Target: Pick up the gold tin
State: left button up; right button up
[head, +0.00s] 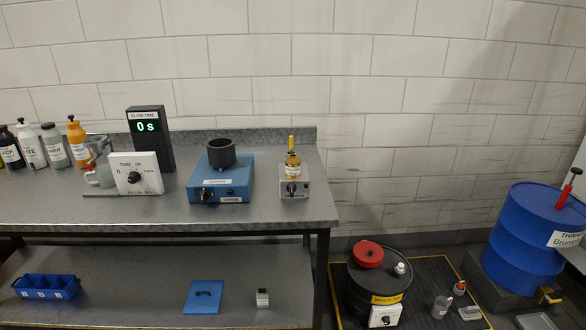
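A small amber-gold container (293,165) with a pale label stands upright on a small grey device with a black knob (295,183), near the right end of the bench. A yellow upright piece rises from its top. Neither of my grippers is in view.
A blue device (232,190) with a dark cup (221,152) stands left of the container. Bottles, a white dial box (136,174) and a "0 s" display (149,130) are further left. Below are a blue bin (46,287) and blue lid (203,297). Drums (523,240) stand right.

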aim_at(292, 164)
jog(key=i+j+u, duration=0.15)
jog(key=i+u, duration=0.15)
jog(key=i, duration=0.6)
jog(key=i+u, duration=0.25)
jog(key=i, duration=0.65)
